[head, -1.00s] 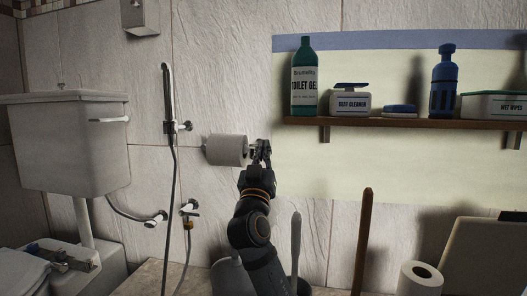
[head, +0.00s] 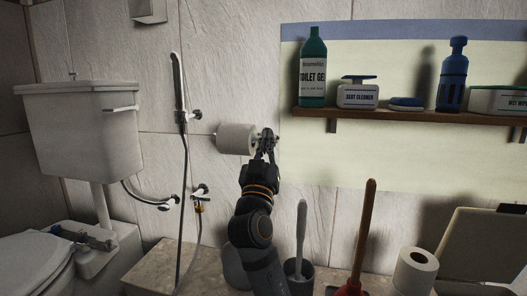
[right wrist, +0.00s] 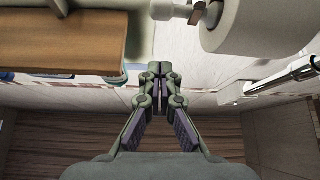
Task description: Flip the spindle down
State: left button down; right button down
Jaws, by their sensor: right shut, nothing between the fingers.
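The toilet roll (head: 236,139) hangs level by the tiled wall in the head view, and it shows large at the top right of the right wrist view (right wrist: 258,25). In the right wrist view a pale spindle end (right wrist: 170,9) sticks out from the roll's side, with a small bracket beside it. My right gripper (head: 267,136) is at the roll's right end in the head view. In the wrist view its fingertips (right wrist: 160,70) are together, empty, and apart from the spindle end in the picture. My left gripper is not in view.
A wooden shelf (head: 400,116) with bottles and boxes is right of the roll. A hand shower (head: 180,90) and the toilet cistern (head: 80,130) are left. A toilet brush (head: 301,245), a plunger (head: 366,230) and a spare roll (head: 415,272) stand below.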

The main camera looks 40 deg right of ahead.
jog(key=v, duration=0.5)
jog(key=shift+r, duration=0.1)
